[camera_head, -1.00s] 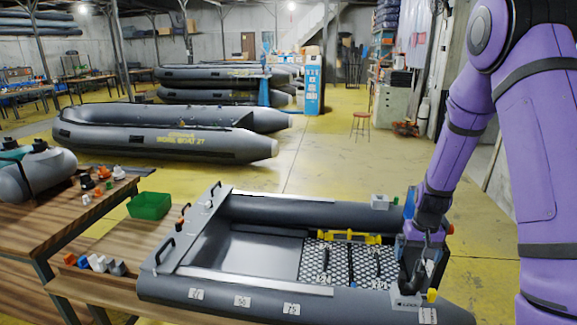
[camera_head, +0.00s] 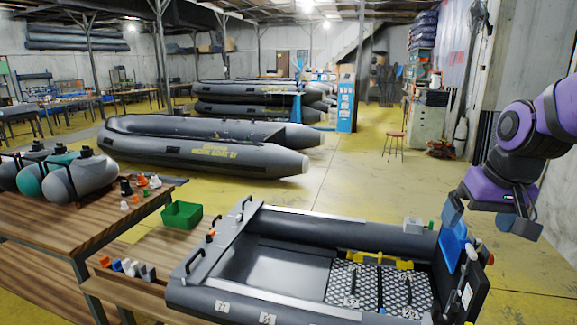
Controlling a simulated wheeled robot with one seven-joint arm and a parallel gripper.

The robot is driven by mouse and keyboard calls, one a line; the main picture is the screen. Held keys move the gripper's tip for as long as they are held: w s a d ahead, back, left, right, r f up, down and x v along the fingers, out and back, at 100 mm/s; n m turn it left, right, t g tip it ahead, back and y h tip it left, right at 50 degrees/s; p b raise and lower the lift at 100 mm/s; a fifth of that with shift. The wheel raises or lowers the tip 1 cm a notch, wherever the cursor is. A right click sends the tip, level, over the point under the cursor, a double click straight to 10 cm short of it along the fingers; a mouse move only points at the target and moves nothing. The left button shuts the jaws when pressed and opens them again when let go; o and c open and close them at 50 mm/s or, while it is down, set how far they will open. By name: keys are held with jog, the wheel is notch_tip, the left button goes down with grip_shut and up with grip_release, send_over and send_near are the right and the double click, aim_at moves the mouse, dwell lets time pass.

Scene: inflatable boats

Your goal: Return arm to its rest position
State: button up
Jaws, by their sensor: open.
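My gripper (camera_head: 487,224) is at the right, at the end of my purple arm (camera_head: 530,135). Its two dark fingers are spread apart with nothing seen between them. It appears above and beside the stern end of the small grey inflatable boat (camera_head: 290,228) on the workbench. A blue part (camera_head: 453,240) and a dark upright panel (camera_head: 472,285) stand at that stern end, below the gripper in the picture. I cannot tell how far the left finger is from the blue part.
The wooden bench (camera_head: 150,297) holds a green bin (camera_head: 182,214) and several small fittings. Rounded grey and teal tanks (camera_head: 75,180) stand at the left. A larger grey boat (camera_head: 215,150) lies behind on the yellow floor. A red stool (camera_head: 394,143) stands near open floor.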

jog(key=s+a+r+t, duration=0.1)
jog(key=s+r, duration=0.2)
jog(key=s, duration=0.4)
jog(key=s+a+r+n, duration=0.1)
jog(key=s+a+r, duration=0.1)
jog(key=s, duration=0.5)
jog(key=shift+r+t, duration=0.4)
jog(key=shift+r, duration=0.3)
jog(key=shift+d, duration=0.1)
